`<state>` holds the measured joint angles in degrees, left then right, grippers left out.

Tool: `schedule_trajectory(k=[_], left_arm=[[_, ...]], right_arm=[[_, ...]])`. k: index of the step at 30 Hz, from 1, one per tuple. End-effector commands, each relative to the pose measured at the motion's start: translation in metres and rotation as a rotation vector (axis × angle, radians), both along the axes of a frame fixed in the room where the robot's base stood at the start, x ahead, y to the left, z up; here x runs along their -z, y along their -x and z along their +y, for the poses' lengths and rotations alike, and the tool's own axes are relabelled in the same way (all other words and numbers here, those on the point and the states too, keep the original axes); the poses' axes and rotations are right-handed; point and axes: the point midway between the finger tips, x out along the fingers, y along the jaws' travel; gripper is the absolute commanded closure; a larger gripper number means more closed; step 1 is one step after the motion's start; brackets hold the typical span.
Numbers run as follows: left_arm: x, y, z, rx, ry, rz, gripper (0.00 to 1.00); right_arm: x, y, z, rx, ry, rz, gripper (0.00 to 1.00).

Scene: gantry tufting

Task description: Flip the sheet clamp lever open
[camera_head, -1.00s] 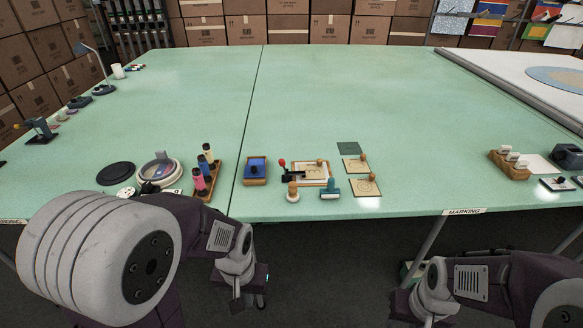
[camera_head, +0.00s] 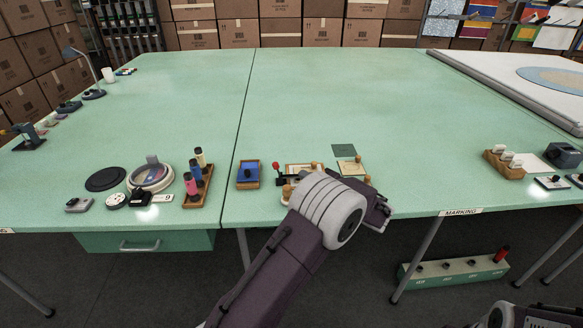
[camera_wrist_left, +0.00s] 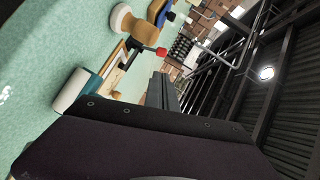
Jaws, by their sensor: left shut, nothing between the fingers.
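The sheet clamp lever has a red ball knob (camera_head: 276,165) and stands up at the left end of the wooden-framed sheet holder (camera_head: 303,167) near the table's front edge. The knob also shows in the left wrist view (camera_wrist_left: 161,51), beyond the fingers and to their upper left. My left gripper (camera_head: 382,212) is at the table's front edge, right of the lever and apart from it. Its fingers (camera_wrist_left: 161,90) look closed and empty. My left arm hides much of the holder's front in the head view.
A wooden-handled stamp (camera_wrist_left: 138,28) and a teal-and-white roller (camera_wrist_left: 82,90) stand close to the clamp. A blue ink pad (camera_head: 248,172) is left of it. A tray of bottles (camera_head: 199,180) stands farther left. The table behind is clear.

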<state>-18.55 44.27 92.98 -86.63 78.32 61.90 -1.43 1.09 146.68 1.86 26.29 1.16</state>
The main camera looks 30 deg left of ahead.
Motion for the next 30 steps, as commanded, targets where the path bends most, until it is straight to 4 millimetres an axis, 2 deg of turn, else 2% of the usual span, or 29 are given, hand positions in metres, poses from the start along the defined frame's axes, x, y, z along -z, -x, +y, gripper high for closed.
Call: schedule_trajectory(k=[8, 21, 24, 30], left_arm=[[0.001, -0.001, 0.005, -0.004, 0.002, 0.001, 1.0], [0.016, -0.032, 0.076, -0.005, 0.002, 0.002, 1.0], [0.018, -0.036, 0.085, -0.003, 0.002, 0.002, 1.0], [0.019, -0.039, 0.091, -0.002, 0.002, 0.002, 1.0]], right_arm=[[0.0, 0.0, 0.0, 0.0, 0.0, 0.0, 0.64], [0.001, 0.0, 0.0, 0.0, 0.0, 0.0, 0.64], [0.001, 0.0, 0.0, 0.0, 0.0, 0.0, 0.64], [0.001, 0.0, 0.0, 0.0, 0.0, 0.0, 0.64]])
